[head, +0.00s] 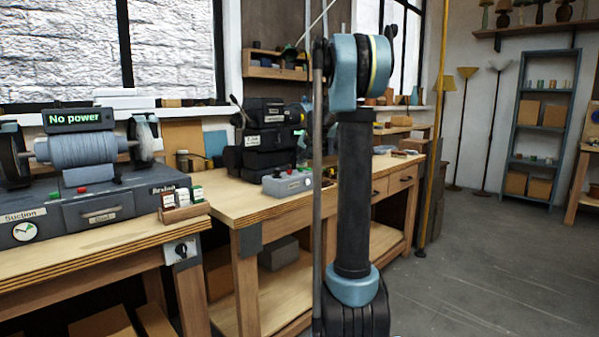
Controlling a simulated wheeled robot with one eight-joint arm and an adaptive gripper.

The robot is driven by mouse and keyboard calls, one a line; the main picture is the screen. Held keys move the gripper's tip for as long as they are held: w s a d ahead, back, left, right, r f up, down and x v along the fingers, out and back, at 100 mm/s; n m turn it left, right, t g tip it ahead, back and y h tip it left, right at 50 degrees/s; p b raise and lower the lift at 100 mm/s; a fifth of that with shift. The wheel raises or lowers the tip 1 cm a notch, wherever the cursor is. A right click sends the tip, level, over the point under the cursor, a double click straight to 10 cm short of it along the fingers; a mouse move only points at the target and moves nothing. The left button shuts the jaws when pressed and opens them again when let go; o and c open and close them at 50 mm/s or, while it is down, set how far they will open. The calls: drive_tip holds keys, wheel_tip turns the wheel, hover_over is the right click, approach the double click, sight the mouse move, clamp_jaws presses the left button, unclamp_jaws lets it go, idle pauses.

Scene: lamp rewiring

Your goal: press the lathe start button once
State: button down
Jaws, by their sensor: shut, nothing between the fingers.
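A bench machine (95,206) with a thick grey-blue roll across its top stands at the left. Its display (79,119) reads "No power". A green button (55,196) and a red button (83,190) sit on its top front. A black machine (265,138) stands on the middle bench. In front of it is a grey control box (287,182) with small red and green parts. No label readable here says which machine is the lathe. My arm stands upright at the centre of the view. My gripper does not show.
The left bench (105,245) also holds a small wooden rack of bottles (184,208). A switch (181,251) is on its front. My arm hides part of the middle bench (220,202). A yellow pole (434,150) stands right of it. The floor (485,265) at the right is clear.

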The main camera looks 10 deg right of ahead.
drive_tip(key=shift+f, duration=0.1)
idle(0.3)
drive_tip(key=shift+f, duration=0.25)
